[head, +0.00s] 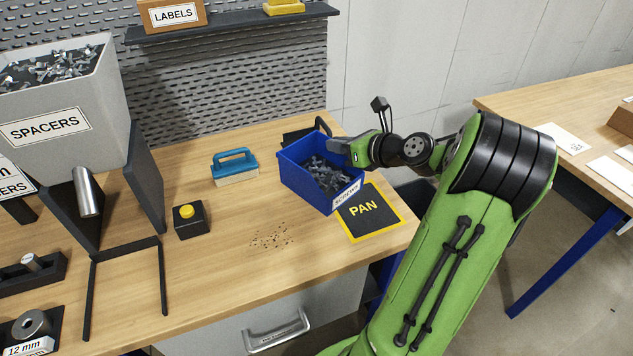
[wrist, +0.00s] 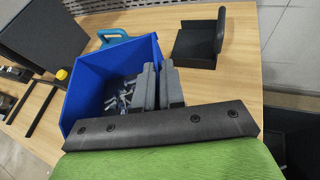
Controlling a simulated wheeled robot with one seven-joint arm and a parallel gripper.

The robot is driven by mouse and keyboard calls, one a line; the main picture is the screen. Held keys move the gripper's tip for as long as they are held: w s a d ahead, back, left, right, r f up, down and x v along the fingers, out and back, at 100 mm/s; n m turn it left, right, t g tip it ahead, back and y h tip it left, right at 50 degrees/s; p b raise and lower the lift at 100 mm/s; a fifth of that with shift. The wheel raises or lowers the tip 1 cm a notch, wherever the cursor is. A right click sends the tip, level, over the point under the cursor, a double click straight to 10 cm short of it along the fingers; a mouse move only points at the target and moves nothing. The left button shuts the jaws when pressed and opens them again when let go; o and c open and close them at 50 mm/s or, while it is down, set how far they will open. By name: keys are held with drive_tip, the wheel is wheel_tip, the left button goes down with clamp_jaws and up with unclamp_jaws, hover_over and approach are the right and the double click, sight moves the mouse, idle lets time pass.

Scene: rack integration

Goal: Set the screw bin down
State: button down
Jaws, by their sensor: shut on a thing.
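The blue screw bin (head: 309,184) is on or just above the wooden bench, at the upper left edge of the black PAN mat (head: 368,212). It is upright, holds grey screws and has a SCREWS label at its front right. My gripper (head: 338,150) reaches in from the right and is shut on the bin's right wall. In the wrist view the blue bin (wrist: 88,82) is left of the grey fingers (wrist: 158,86), which cover part of its wall. I cannot tell whether the bin's base touches the bench.
A black dustpan-like piece (wrist: 200,42) stands behind the bin. A blue-handled brush (head: 235,167) and a yellow-button box (head: 191,219) are to the left. Brown crumbs (head: 270,240) lie in front. The spacer hopper (head: 62,100) stands far left.

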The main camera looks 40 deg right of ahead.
sight(337, 171)
wheel_tip(337, 171, down, 8)
drive_tip(key=b, duration=0.3)
drive_tip(key=shift+w+f, duration=0.1)
drive_tip(key=shift+w, duration=0.05)
drive_tip(key=c, duration=1.2)
unclamp_jaws()
drive_tip(key=shift+c, duration=0.2)
